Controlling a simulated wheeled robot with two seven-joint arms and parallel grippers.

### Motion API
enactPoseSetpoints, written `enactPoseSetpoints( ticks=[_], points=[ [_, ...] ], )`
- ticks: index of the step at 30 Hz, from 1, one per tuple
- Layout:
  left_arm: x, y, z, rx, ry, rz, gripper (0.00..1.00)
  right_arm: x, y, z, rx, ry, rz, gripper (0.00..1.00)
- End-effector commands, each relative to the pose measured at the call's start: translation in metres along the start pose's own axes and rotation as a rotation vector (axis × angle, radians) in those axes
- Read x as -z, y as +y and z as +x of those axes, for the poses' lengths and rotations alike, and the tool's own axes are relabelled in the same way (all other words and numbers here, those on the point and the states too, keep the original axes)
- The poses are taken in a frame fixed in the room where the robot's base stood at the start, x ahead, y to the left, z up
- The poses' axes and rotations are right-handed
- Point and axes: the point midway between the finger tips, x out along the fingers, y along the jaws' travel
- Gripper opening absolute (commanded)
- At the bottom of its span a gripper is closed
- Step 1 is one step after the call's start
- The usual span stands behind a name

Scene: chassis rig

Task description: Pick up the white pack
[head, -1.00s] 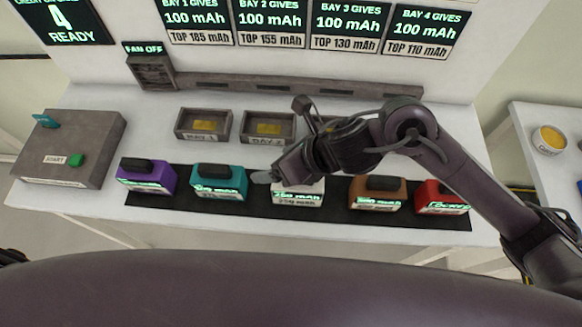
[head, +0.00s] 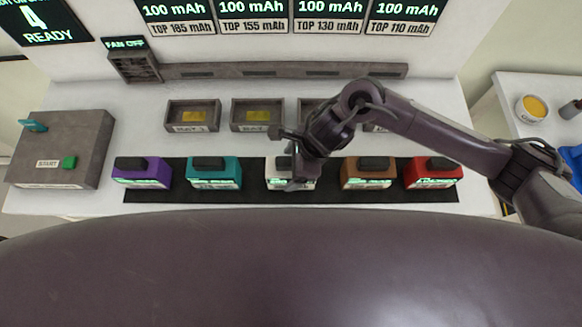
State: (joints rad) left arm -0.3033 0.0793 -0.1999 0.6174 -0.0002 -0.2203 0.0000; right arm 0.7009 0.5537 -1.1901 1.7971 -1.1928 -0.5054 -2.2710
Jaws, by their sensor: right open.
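The white pack (head: 274,170) stands on the black mat (head: 334,193), between the teal pack (head: 214,172) and the brown pack (head: 368,173). My right gripper (head: 294,180) is open and points down at the white pack. Its fingers cover the middle and right of the pack, including most of its handle and label. I cannot tell whether the fingers touch it. My left gripper is out of view.
A purple pack (head: 142,173) and a red pack (head: 433,173) stand at the mat's ends. Behind are bay trays (head: 193,115), some partly hidden by my right arm. A start box (head: 62,150) stands at left. A side table (head: 508,92) holds a yellow-topped cup (head: 533,108).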

Motion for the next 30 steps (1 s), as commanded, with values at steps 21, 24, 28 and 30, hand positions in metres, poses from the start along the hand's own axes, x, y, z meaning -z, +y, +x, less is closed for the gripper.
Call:
enactPoseSetpoints(
  ticks=[21, 24, 28, 30],
  points=[
    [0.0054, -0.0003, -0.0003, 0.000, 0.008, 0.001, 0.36, -0.0002, -0.0006, 0.0023, 0.002, -0.001, 0.001, 0.18],
    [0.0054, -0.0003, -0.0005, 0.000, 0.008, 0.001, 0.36, -0.0012, -0.0011, 0.0015, 0.003, -0.003, 0.000, 0.13],
    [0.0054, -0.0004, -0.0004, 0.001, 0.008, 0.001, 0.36, -0.0013, -0.0012, 0.0015, 0.003, -0.004, 0.000, 0.13],
    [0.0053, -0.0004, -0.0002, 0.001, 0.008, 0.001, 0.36, -0.0016, -0.0012, 0.0008, 0.003, -0.004, 0.000, 0.13]
  ],
)
